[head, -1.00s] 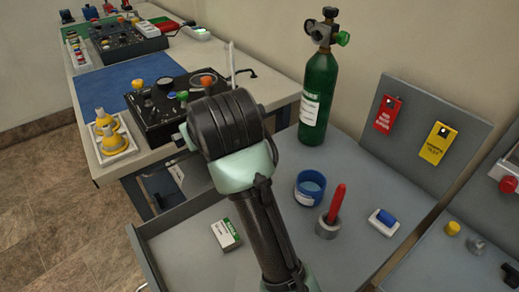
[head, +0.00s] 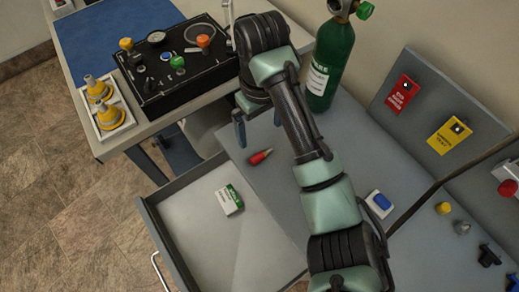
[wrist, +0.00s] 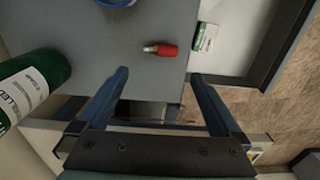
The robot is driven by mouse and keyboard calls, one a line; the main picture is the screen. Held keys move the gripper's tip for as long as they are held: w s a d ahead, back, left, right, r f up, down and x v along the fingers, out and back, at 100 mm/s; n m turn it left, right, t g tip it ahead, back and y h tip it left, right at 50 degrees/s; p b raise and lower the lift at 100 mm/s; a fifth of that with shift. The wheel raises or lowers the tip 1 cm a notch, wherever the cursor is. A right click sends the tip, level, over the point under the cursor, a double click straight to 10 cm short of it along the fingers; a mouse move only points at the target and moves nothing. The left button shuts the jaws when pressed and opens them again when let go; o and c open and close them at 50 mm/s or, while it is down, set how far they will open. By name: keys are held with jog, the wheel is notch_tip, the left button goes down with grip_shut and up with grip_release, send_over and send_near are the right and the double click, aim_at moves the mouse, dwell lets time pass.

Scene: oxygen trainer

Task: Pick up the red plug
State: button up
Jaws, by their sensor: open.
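The red plug (head: 261,157), with a pale metallic tip, lies on its side on the grey bench top (head: 290,185). In the wrist view the red plug (wrist: 166,50) lies beyond the fingertips, roughly midway between them, apart from both. My gripper (head: 258,127) is open and empty. In the head view it hangs just behind the plug, with its blue fingers pointing down. The wrist view shows both blue fingers of my gripper (wrist: 160,79) spread wide.
A green cylinder (head: 330,65) stands close right of my gripper. An open drawer (head: 195,245) holds a green-and-white box (head: 229,199). A black control panel (head: 172,75) is on the table behind.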

aim_at(262, 154)
jog(key=f, duration=0.9)
jog(key=shift+s+d+f, duration=0.15)
jog(key=shift+s+f, duration=0.05)
jog(key=shift+f, duration=0.2)
jog(key=c, duration=1.2)
jog(key=shift+r, duration=0.1)
